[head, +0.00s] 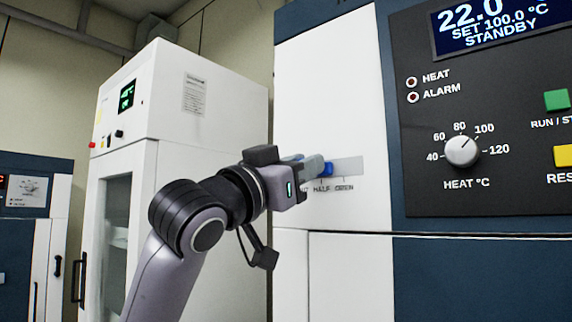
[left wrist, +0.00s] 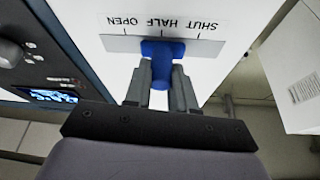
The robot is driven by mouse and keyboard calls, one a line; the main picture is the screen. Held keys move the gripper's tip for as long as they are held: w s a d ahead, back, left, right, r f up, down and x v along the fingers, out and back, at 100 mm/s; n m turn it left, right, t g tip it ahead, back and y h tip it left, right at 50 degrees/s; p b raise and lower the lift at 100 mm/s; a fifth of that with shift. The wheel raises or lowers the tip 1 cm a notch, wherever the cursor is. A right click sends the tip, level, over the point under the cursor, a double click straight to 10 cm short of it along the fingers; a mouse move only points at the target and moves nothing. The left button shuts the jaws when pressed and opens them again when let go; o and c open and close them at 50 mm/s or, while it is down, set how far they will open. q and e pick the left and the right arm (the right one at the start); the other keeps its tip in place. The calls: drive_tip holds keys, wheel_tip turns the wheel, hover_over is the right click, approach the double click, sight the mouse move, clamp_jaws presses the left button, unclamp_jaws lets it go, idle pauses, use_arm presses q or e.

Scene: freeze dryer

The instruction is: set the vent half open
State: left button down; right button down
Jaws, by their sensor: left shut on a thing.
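The vent is a blue slider knob (head: 328,168) on a pale strip (head: 350,166) on the white front panel, above labels SHUT, HALF and OPEN. In the left wrist view the blue knob (left wrist: 161,50) is in line with the HALF mark, between OPEN and SHUT on the strip (left wrist: 210,47). My left gripper (head: 314,166) is at the knob and partly hides the SHUT label in the head view. In the left wrist view its two fingers (left wrist: 160,82) are closed on either side of the knob's stem. My right gripper is not in view.
The dark control panel (head: 480,190) with the heat dial (head: 462,151) and green and yellow buttons is to the right. A tall white cabinet (head: 180,110) stands behind my left arm. Another unit (head: 30,210) is at the far left.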

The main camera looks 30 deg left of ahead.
use_arm(q)
drive_tip(key=shift+d, duration=0.1)
drive_tip(key=c, duration=0.9)
unclamp_jaws()
drive_tip(key=b+v, duration=0.2)
drive_tip(key=v, duration=0.5)
drive_tip(key=shift+s, duration=0.15)
